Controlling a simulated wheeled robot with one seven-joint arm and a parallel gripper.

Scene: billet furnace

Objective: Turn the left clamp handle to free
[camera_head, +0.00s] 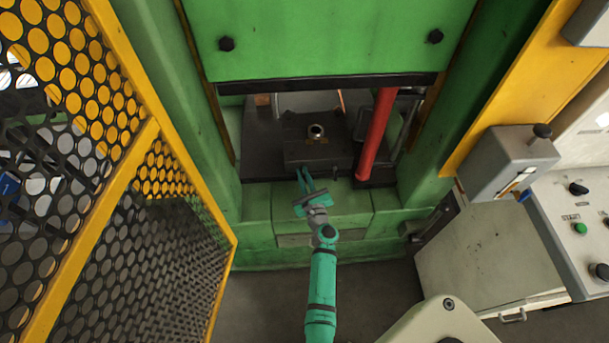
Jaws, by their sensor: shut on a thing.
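My gripper (304,174), teal with two slim fingers, reaches forward at the front edge of the press opening. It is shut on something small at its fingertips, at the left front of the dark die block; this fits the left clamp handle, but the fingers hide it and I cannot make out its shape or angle. The dark die block (300,152) sits on the press bed with a light metal ring (316,131) on top. The block's front lies just beyond the fingertips.
A red post (377,135) stands right of the die block. The green press ram (330,40) hangs above the opening. A yellow mesh guard (150,130) stands at left. A control panel (570,220) and grey box (508,160) are at right. Floor before the press is clear.

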